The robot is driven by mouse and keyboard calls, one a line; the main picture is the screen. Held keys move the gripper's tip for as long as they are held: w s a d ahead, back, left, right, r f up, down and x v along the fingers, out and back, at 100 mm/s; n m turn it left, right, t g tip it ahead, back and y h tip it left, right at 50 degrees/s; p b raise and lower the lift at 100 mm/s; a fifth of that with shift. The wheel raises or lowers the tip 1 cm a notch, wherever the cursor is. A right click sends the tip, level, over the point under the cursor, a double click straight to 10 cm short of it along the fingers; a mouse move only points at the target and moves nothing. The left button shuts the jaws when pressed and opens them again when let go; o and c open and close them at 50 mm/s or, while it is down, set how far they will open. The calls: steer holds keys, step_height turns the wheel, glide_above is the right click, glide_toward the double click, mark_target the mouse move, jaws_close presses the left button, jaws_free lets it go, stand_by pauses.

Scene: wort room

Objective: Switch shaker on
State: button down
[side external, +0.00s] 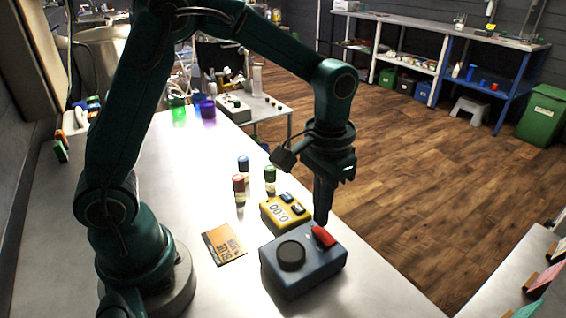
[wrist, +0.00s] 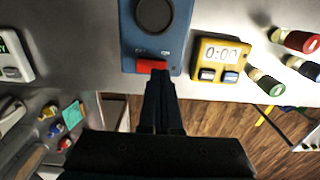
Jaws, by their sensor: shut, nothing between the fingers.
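The shaker (side external: 304,262) is a blue-grey box with a round black platform (side external: 291,255) on top and a red rocker switch (side external: 323,236) at its far right edge. It stands upright on the white bench. In the wrist view the shaker (wrist: 127,35) is at the top, with the red switch (wrist: 152,66) at its lower edge. My gripper (side external: 322,220) points down at the red switch with its fingers shut and empty. In the wrist view the fingertips (wrist: 158,78) overlap the switch's lower edge. I cannot tell whether they touch it.
A yellow timer (side external: 285,209) stands beside the shaker. Several capped vials, one red-capped (side external: 239,188), stand behind it. An orange and black card (side external: 224,244) lies to the left on the bench (side external: 205,285). The bench edge is close to the shaker's right.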

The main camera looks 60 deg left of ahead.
steer(key=shift+f, duration=0.9)
stand_by(0.4)
steer(key=shift+r, duration=3.5)
steer(key=s+a+r+t, duration=0.3)
steer(key=s+r, duration=0.2)
steer(key=r, duration=0.2)
steer(key=s+a+f+t, duration=0.1)
steer(key=s+f+t, duration=0.1)
steer(key=s, duration=0.5)
steer(key=shift+a+f+t, duration=0.15)
steer(key=shift+f+t, duration=0.15)
steer(key=shift+f, duration=0.6)
